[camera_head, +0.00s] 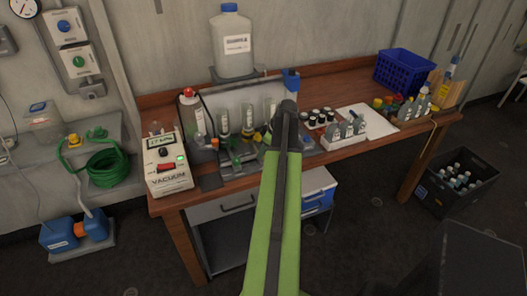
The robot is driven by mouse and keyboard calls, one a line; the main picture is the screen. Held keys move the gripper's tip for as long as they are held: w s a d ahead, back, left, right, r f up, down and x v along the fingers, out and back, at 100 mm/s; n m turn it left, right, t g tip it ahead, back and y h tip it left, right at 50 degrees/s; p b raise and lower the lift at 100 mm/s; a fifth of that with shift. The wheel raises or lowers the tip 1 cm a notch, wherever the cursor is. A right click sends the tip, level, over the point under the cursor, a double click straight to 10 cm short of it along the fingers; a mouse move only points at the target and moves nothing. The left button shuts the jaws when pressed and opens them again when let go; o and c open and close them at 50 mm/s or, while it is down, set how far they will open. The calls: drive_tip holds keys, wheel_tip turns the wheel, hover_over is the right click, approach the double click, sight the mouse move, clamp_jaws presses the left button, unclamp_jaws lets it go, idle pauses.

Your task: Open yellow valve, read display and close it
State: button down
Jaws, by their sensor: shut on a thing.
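A small yellow valve part (257,137) shows among the glassware on the bench, just left of my green arm. My arm rises from the bottom of the picture and its dark elbow stands in front of the glassware. My gripper is hidden behind the arm, so I cannot see its jaws or whether they touch the valve. The valve's handle position cannot be told. The white vacuum unit (167,171) stands at the left front of the bench. Its lit display (160,141) shows dark characters too small to read surely. A green light is lit below it.
The wooden bench (335,71) carries a large white bottle (232,42), a red-capped bottle (191,115), racks of vials, and a blue basket (403,69). A dark crate (455,184) of bottles stands on the floor at right. A green hose coil (107,168) lies at left.

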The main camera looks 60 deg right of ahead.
drive_tip(key=shift+m, duration=0.3)
drive_tip(key=m, duration=0.1)
drive_tip(key=m+h, duration=0.1)
drive_tip(key=m, duration=0.1)
drive_tip(key=shift+a+m+h, duration=0.2)
drive_tip(key=shift+m+h, duration=0.1)
drive_tip(key=m+h, duration=0.1)
drive_tip(key=m, duration=0.3)
drive_tip(key=shift+w+a+m+g+h, duration=0.1)
drive_tip(key=shift+m+g+h, duration=0.2)
drive_tip(key=shift+h, duration=0.1)
drive_tip(key=m+g, duration=0.1)
drive_tip(key=m, duration=0.1)
drive_tip(key=m+h, duration=0.1)
drive_tip(key=m, duration=0.2)
drive_tip(key=shift+w+g, duration=0.15)
drive_tip(key=shift+g, duration=0.25)
drive_tip(key=shift+m+g+h, duration=0.4)
drive_tip(key=shift+m+g, duration=0.2)
drive_tip(key=shift+m, duration=1.4)
drive_tip(key=c, duration=1.1)
unclamp_jaws()
drive_tip(key=shift+o, duration=0.2)
